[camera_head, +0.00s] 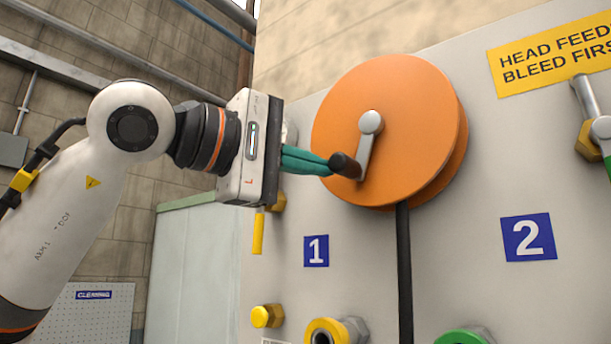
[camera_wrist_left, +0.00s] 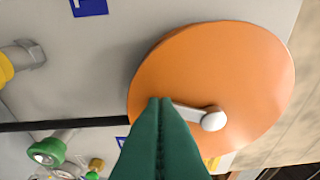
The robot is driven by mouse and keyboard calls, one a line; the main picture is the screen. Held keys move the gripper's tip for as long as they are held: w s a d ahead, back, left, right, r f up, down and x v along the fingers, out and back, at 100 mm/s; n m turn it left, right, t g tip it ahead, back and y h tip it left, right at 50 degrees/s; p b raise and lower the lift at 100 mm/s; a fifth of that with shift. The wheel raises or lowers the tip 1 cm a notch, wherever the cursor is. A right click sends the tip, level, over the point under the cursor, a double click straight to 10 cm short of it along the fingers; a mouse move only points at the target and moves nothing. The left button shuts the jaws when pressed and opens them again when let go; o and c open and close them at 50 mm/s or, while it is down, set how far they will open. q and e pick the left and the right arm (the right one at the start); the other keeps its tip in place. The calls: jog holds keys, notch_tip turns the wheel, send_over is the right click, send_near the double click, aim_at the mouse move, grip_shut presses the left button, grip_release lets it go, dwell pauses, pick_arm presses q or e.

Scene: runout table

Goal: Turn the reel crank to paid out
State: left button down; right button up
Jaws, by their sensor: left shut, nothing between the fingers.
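The orange reel (camera_head: 410,90) is mounted on the grey panel and fills the right of the left wrist view (camera_wrist_left: 240,75). Its silver crank arm (camera_head: 366,150) runs down and slightly left from the hub, with a dark knob (camera_head: 344,165) at its lower end. My left gripper (camera_head: 326,166) is shut, with its green fingers pointing at the knob's end. Whether the fingertips touch the knob I cannot tell. In the left wrist view the shut fingers (camera_wrist_left: 160,102) hide the knob, and the crank arm (camera_wrist_left: 188,111) shows beside them. My right gripper is not in view.
A dark hose (camera_head: 404,270) hangs straight down from the reel. Blue plates 1 (camera_head: 316,251) and 2 (camera_head: 528,238) are on the panel. Yellow (camera_head: 325,332) and green (camera_head: 465,338) fittings stick out below. A lever (camera_head: 586,98) stands at the right edge.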

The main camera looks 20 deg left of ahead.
pick_arm(q)
jog(key=shift+s+d+f+b, duration=0.1)
jog(key=shift+d+f+b, duration=0.2)
jog(key=shift+f, duration=0.05)
jog(key=shift+s+d+f+n+b, duration=0.2)
jog(key=shift+d+n+b, duration=0.3)
jog(key=shift+n+b, duration=0.1)
jog(key=shift+d, duration=0.15)
